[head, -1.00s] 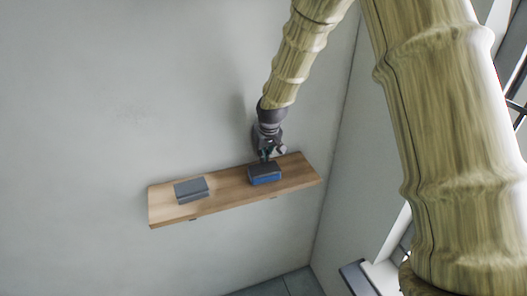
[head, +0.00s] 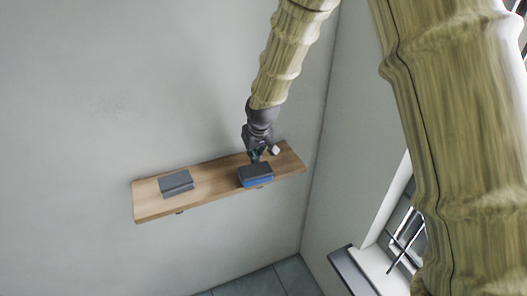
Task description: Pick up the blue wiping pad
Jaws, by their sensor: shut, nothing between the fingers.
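The blue wiping pad (head: 257,181) shows as a blue block with a dark grey top. It lies on the right part of a wooden wall shelf (head: 214,183), close to the front edge. My gripper (head: 257,158) points down just above and behind the pad's dark top. Its fingers look close together, with nothing seen between them. I cannot tell whether the fingertips touch the pad; they are small in this view.
A grey block or stack (head: 176,184) lies on the left part of the shelf. The shelf between it and the pad is bare. A wall stands behind the shelf, a side wall to the right, and a window with a sill (head: 385,270) at lower right.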

